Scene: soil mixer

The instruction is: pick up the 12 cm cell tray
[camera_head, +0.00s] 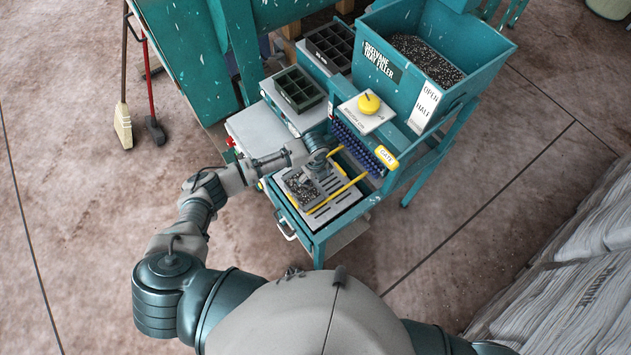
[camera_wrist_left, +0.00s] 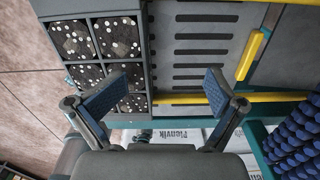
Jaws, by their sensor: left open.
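A grey cell tray (camera_head: 300,188) filled with dark, white-speckled mix sits on the slotted bed (camera_head: 345,204) under the filler. In the left wrist view, the tray (camera_wrist_left: 147,60) fills the left side, with several filled cells showing. My left gripper (camera_head: 318,170) is above the tray's far end, hiding part of it. In the left wrist view, my left gripper (camera_wrist_left: 163,88) is open and empty. One finger overlaps the cells and the other the slotted bed, with the tray's side wall between them. The remaining height is unclear. My right gripper is out of view.
Yellow rails (camera_head: 338,194) flank the bed. A blue bristle roller (camera_head: 356,147) and the teal hopper (camera_head: 440,45) stand close to its right. A green empty tray (camera_head: 299,88) and a dark tray (camera_head: 332,45) lie behind. Stacked bags (camera_head: 580,275) lie right.

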